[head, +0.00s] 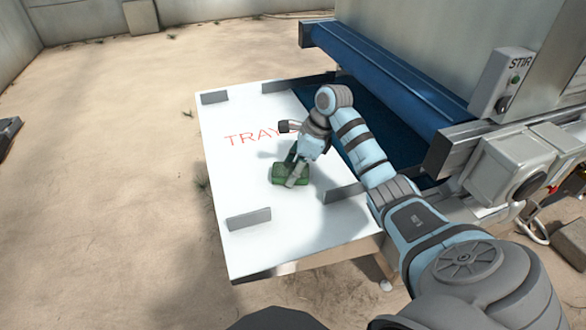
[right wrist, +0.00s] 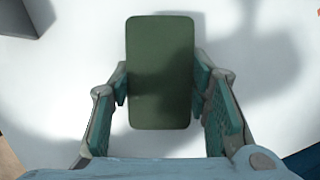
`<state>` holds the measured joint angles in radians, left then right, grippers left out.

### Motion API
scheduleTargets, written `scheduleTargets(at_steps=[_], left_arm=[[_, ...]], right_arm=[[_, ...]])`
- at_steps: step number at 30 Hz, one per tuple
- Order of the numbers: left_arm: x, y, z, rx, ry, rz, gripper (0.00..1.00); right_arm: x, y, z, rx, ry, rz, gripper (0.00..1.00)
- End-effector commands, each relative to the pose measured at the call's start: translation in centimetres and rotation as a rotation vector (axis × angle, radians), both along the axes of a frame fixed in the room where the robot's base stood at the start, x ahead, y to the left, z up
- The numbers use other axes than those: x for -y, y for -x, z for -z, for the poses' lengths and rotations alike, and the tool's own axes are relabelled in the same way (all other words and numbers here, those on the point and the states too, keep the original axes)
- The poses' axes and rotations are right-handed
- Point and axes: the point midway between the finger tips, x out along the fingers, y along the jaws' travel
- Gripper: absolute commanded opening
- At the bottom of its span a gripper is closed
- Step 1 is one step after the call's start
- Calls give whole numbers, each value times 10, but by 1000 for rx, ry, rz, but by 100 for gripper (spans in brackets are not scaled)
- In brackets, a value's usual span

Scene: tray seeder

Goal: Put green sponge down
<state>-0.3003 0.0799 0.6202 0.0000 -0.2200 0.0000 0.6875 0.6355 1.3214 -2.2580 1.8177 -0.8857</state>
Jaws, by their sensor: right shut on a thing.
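The green sponge (head: 277,174) is over the white tray table (head: 240,250), below the red "TRAY" lettering. My right gripper (head: 293,178) is shut on it. In the right wrist view, the sponge (right wrist: 160,70) is a dark green block with rounded corners, and the fingers of my right gripper (right wrist: 160,100) flank its two long sides. The white surface lies behind it with shadows. I cannot tell whether the sponge touches the surface. My left gripper is not in view.
Low grey upright plates stand on the white table, at the front left (head: 249,218), back left (head: 215,97) and right (head: 343,193). A blue roller machine (head: 390,80) borders it on the right, with a STIR switch box (head: 503,85). White surface around the sponge is clear.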

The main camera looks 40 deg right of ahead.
Motion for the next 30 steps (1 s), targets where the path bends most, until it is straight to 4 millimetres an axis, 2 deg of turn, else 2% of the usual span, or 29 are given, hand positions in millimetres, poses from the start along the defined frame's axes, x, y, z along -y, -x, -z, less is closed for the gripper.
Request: scheduleTargets(at_steps=[6,7,10,19,22,26,30], left_arm=[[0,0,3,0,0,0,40],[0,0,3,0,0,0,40],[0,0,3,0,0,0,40],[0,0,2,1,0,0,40],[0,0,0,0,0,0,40],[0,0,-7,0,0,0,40],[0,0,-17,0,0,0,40]], right_arm=[[0,1,6,-5,-1,0,0],[0,1,6,-5,-1,0,47],[0,1,7,-6,-2,1,63],[0,1,5,-3,0,1,64],[0,0,-4,-2,0,1,64],[8,7,-30,0,3,1,64],[17,15,-75,2,4,3,64]])
